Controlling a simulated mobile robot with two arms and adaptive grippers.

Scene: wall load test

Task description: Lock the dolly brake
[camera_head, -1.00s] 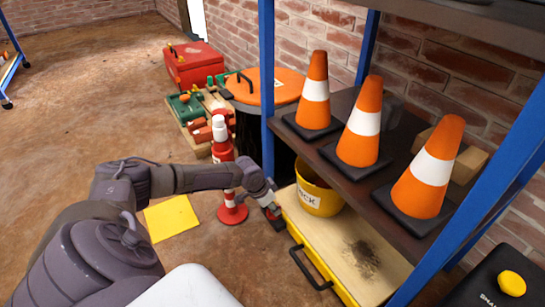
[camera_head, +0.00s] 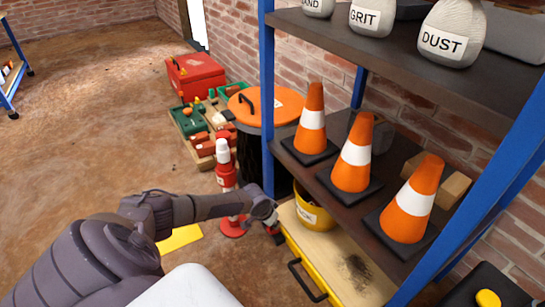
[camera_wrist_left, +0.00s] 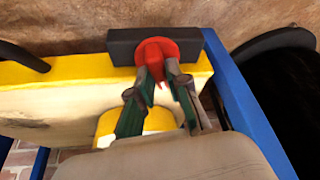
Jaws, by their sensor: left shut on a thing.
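The dolly (camera_head: 325,250) is a low platform with a pale wooden top, yellow sides and a black handle (camera_head: 306,280), standing under the shelf. Its brake shows in the left wrist view as a red round part with a pointed lever (camera_wrist_left: 155,50) on a black block (camera_wrist_left: 122,47) at the dolly's edge. My left gripper (camera_wrist_left: 158,77) is shut on the red lever. In the head view my left gripper (camera_head: 271,223) is at the dolly's near-left corner and mostly hides the brake. My right gripper is in neither view.
A yellow bucket (camera_head: 315,217) stands on the dolly. The blue-posted shelf (camera_head: 267,120) holds several orange cones and labelled bags. A red-and-white post (camera_head: 225,172) stands close beyond my left forearm. An orange-lidded bin (camera_head: 268,105) is behind. Open floor lies left.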

